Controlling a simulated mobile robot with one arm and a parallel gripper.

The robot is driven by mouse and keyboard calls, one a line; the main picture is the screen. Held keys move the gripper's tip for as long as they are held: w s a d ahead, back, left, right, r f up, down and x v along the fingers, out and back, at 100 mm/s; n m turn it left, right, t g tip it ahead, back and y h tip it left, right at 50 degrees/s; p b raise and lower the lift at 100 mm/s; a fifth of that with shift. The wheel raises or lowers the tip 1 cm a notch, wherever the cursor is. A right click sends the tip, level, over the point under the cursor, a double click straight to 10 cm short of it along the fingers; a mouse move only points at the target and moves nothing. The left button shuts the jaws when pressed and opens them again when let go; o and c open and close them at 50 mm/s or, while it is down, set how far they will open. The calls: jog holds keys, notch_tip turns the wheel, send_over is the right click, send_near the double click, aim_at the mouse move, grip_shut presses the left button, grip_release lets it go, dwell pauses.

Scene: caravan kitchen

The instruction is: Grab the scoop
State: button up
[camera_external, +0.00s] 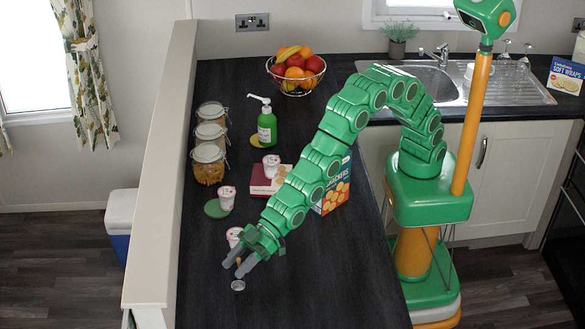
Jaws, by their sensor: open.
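The scoop (238,286) lies on the dark countertop (320,270) near its front end. Its small round silver bowl shows; a short light-brown piece that may be its handle shows just above, between the fingers. My gripper (235,269) reaches down from the upper right with its two grey fingers apart. The fingertips are just above the bowl in the picture, on either side of the brown piece. I cannot tell whether they touch it or how high they are.
A white-and-pink cup (234,236) stands close behind my gripper, partly hidden. Another cup (227,198), a green disc (217,208), a cracker box (335,190) and glass jars (208,164) stand farther back. A raised ledge (160,190) borders the left. The counter's front right is clear.

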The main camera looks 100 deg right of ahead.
jog(key=shift+w+a+f, duration=0.3)
jog(key=shift+w+a, duration=0.05)
jog(key=shift+w, duration=0.05)
grip_shut()
jog(key=shift+r, duration=0.15)
jog(key=s+d+r, duration=0.8)
jog(key=s+r, duration=0.3)
jog(key=r, duration=0.1)
jog(key=shift+d+r, duration=0.3)
jog(key=shift+r, duration=0.1)
dwell(0.5)
